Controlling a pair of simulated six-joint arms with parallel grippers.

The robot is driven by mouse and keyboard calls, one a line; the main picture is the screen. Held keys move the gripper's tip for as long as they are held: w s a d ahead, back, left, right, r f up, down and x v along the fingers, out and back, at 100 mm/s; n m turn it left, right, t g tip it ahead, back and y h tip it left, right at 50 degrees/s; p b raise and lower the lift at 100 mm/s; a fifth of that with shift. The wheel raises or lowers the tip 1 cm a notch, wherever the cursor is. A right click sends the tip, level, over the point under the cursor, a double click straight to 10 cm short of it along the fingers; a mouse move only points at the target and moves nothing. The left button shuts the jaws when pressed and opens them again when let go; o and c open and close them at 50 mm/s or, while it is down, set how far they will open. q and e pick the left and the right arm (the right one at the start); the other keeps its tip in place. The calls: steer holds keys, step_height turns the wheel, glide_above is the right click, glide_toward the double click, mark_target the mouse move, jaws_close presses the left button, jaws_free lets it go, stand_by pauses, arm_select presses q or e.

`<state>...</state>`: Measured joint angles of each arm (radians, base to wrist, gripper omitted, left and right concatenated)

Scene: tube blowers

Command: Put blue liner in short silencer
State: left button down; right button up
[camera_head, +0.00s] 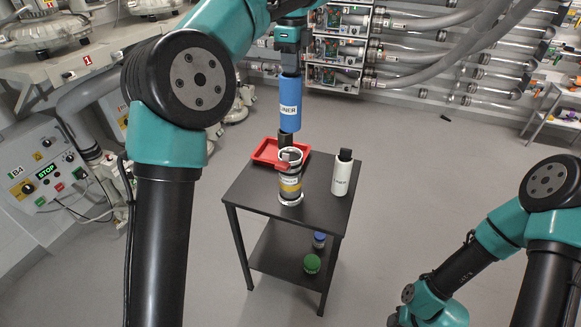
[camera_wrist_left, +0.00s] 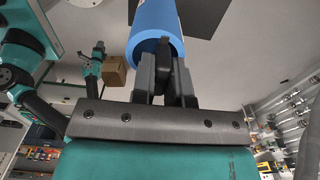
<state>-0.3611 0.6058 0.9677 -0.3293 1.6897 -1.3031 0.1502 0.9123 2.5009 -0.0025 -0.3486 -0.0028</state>
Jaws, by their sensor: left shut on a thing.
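The blue liner (camera_head: 290,104) is a blue cylinder with a white label, hanging upright above the table. My left gripper (camera_head: 289,68) is shut on its top end. In the left wrist view my gripper's fingers (camera_wrist_left: 166,72) close on a dark handle at the end of the blue liner (camera_wrist_left: 152,24). The short silencer (camera_head: 290,186) appears to be the canister with a yellow band standing on the table. The liner is above it and looks apart from it. A dark post below the liner partly hides how they line up. My right gripper is out of view.
A white liner (camera_head: 342,175) with a black handle stands right of the silencer on the dark table (camera_head: 250,195). A red tray (camera_head: 267,150) lies behind. A green-topped item (camera_head: 312,263) and a blue-topped item (camera_head: 319,240) are on the lower shelf.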

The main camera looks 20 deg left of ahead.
mark_target(291, 114)
arm_select(q)
step_height(291, 114, down, 23)
steer(key=shift+r, duration=0.2)
stand_by(0.3)
steer(key=shift+f, duration=2.25)
steer(key=c, duration=1.4)
jaws_free()
step_height(291, 114, up, 12)
steer(key=shift+r, duration=0.2)
